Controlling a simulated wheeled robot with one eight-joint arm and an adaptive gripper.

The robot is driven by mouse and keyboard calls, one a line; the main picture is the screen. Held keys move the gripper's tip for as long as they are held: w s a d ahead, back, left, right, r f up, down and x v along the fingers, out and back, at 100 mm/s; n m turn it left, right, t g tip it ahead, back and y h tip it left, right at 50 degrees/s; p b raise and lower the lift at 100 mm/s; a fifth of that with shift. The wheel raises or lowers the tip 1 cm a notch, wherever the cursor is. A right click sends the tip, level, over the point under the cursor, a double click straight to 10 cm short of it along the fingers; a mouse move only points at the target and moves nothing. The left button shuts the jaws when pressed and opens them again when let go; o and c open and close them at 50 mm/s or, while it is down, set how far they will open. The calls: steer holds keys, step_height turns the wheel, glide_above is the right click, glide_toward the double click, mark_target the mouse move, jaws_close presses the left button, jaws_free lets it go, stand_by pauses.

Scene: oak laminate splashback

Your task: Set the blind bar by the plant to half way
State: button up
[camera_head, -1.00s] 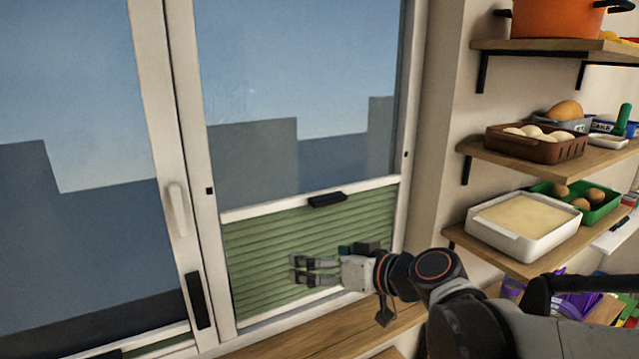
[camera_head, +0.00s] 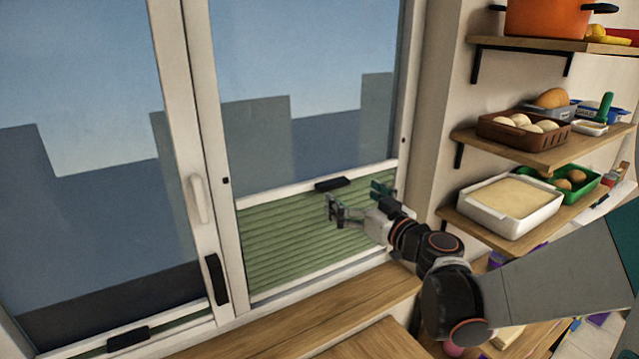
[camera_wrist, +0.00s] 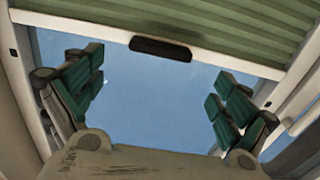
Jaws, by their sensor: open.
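In the head view, the right window pane has a green pleated blind (camera_head: 290,240) in its lower part. Its white top bar (camera_head: 275,196) carries a black handle (camera_head: 332,184). A second blind bar lies near the bottom of the left pane, with its own black handle (camera_head: 128,340). My gripper (camera_head: 357,199) is open, with its fingers spread just below and right of the right pane's handle. In the wrist view, that handle (camera_wrist: 160,48) shows above and between the open green-padded fingers (camera_wrist: 160,78), with nothing between them. No plant is in view.
A white window handle (camera_head: 199,198) and a black upright grip (camera_head: 216,279) sit on the frame between the panes. Wall shelves at right hold an orange pot (camera_head: 545,18), a brown basket (camera_head: 522,135) and a white tray (camera_head: 508,207). The wooden sill (camera_head: 300,318) looks clear.

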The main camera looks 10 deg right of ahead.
mark_target(337, 185)
steer(key=x, duration=0.8)
steer(key=shift+w, duration=0.15)
